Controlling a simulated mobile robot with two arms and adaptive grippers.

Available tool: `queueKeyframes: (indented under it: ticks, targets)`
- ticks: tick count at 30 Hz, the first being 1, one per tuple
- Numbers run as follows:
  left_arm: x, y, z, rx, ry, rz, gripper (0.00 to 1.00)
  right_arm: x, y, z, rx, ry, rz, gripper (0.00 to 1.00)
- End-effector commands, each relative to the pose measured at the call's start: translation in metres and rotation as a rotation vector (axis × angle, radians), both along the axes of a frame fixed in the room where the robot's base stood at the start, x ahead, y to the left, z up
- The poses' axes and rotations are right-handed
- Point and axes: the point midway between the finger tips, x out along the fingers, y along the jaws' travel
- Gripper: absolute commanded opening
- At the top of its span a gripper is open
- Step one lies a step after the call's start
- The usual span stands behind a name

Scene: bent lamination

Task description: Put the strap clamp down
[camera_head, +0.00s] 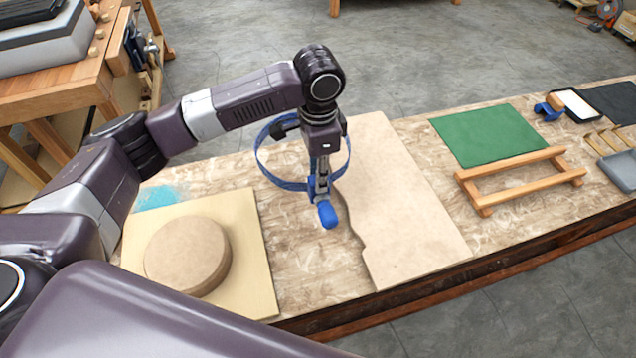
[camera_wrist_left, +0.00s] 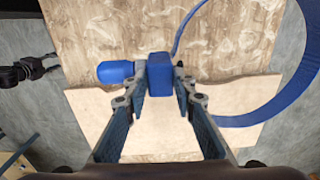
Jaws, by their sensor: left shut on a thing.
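The blue strap clamp (camera_head: 327,214) has a blue body and handle and a wide strap loop. My left gripper (camera_head: 321,178) points down and is shut on the clamp's body, over the workbench (camera_head: 300,265). The strap loop hangs around behind the gripper. In the left wrist view the clamp body (camera_wrist_left: 158,75) is between the two fingertips, with the handle to the left and the strap to the right. I cannot tell whether the clamp touches the bench.
A pale board with a wavy edge (camera_head: 410,225) lies right of the gripper. A round block (camera_head: 187,255) sits on a square board (camera_head: 255,270) at left. A green mat (camera_head: 488,135) and a wooden frame (camera_head: 520,183) are further right. Bare bench shows between the boards.

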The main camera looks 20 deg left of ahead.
Motion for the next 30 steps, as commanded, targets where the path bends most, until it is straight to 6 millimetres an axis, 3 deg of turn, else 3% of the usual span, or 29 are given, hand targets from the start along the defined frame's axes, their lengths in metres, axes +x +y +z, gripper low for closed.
queueKeyframes:
  ticks: [9,26,27,30]
  targets:
    - [0.000,0.000,-0.038,0.001,0.001,-0.001,0.03,0.000,0.000,0.006,0.000,0.000,-0.001,0.40]
    - [-0.001,0.000,-0.048,-0.001,0.002,0.000,0.03,0.000,0.004,0.010,0.004,0.000,-0.003,0.40]
    - [-0.001,0.000,-0.048,0.000,0.002,0.000,0.29,0.000,0.004,0.009,0.004,0.000,-0.003,0.40]
    - [-0.001,0.000,-0.048,0.000,0.001,0.000,0.40,0.000,0.004,0.009,0.004,0.000,-0.002,0.40]
